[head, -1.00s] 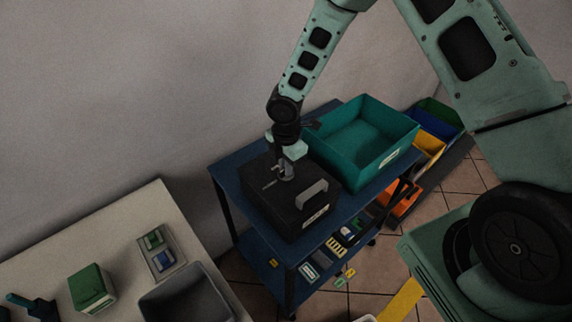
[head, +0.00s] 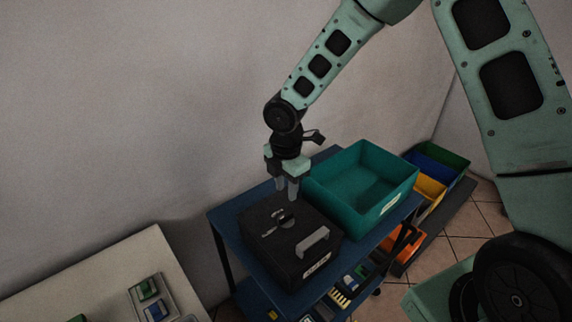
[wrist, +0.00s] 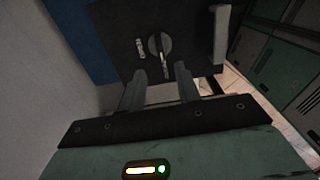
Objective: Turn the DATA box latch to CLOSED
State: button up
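The black box (head: 262,237) stands on the blue cart, with a grey handle (head: 312,240) and a white label (head: 317,266) I cannot read. On its lid is a round latch (head: 287,219) with a grey bar; it also shows in the wrist view (wrist: 159,45), where the bar runs roughly up and down the picture. Pale marks lie beside the latch, too small to read. My gripper (head: 287,194) hangs above the lid near the latch, apart from it. In the wrist view its two fingers (wrist: 158,80) are spread with nothing between them.
A teal bin (head: 352,190) stands right beside the box on the cart (head: 222,217). Yellow, blue and green bins (head: 437,165) sit farther right. A pale table (head: 95,272) is at lower left. The wall is close behind the cart.

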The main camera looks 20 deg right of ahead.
notch_tip(320, 180, up, 8)
dwell(0.6)
jog(key=s+a+r+m+b, duration=0.1)
jog(key=s+a+m, duration=0.2)
jog(key=s+m, duration=0.4)
jog(key=s+a+r+m+b, duration=0.2)
jog(key=s+m, duration=0.5)
jog(key=s, duration=1.3)
jog(key=shift+a+y, duration=0.3)
jog(key=shift+a, duration=0.35)
jog(key=shift+r, duration=0.1)
